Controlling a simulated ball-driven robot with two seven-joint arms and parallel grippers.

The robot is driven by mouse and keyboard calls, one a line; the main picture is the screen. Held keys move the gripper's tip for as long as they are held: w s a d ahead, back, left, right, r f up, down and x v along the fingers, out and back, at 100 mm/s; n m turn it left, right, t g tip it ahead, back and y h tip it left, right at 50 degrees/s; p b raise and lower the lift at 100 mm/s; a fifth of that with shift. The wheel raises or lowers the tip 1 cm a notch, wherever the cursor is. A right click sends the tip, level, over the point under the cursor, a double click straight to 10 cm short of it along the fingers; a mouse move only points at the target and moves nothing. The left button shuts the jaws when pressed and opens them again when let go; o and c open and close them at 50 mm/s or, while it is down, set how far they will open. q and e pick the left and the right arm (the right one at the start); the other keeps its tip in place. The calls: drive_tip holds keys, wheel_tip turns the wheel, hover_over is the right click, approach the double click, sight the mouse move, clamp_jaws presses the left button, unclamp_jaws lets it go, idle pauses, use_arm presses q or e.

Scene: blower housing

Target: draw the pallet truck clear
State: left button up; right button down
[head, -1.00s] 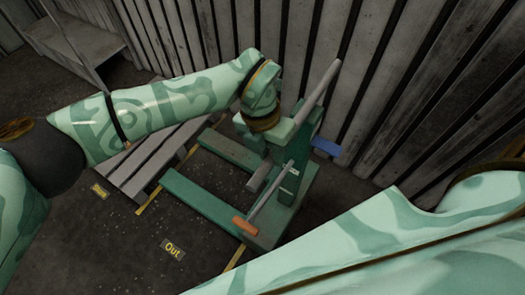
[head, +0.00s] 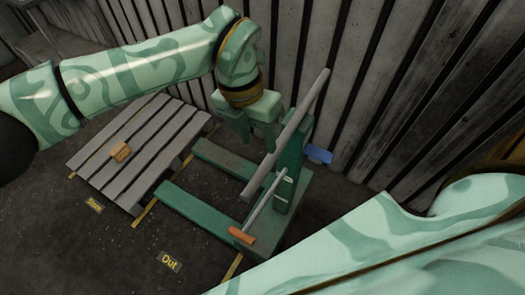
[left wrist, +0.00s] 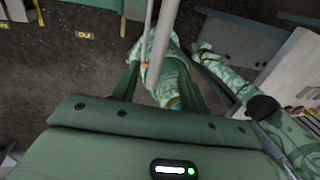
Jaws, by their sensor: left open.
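The green pallet truck (head: 190,208) stands on the dark floor, its two forks pointing left. Their tips end close to the right edge of the grey slatted pallet (head: 160,140). A thick grey bar (head: 295,125) slants up over the truck, and a thinner rod ends in an orange grip (head: 241,236). My left gripper (head: 252,138) is open, pointing down just left of the grey bar. In the left wrist view the grey bar (left wrist: 162,45) shows between the open fingers (left wrist: 158,92); I cannot tell whether they touch it. My right gripper is out of view.
A small tan block (head: 121,151) lies on the pallet. An "Out" floor label (head: 169,262) and another yellow label (head: 94,205) lie in front. A corrugated wall (head: 400,90) closes the back. A blue piece (head: 319,154) sits by the truck. Floor at the lower left is clear.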

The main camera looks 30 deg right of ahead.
use_arm(q)
wheel_tip(320, 180, up, 8)
drive_tip(key=w, duration=0.1)
drive_tip(key=shift+w+a+p, duration=0.15)
drive_tip(key=shift+a+p, duration=0.15)
drive_tip(key=shift+a, duration=0.1)
drive_tip(key=shift+w+d, duration=0.1)
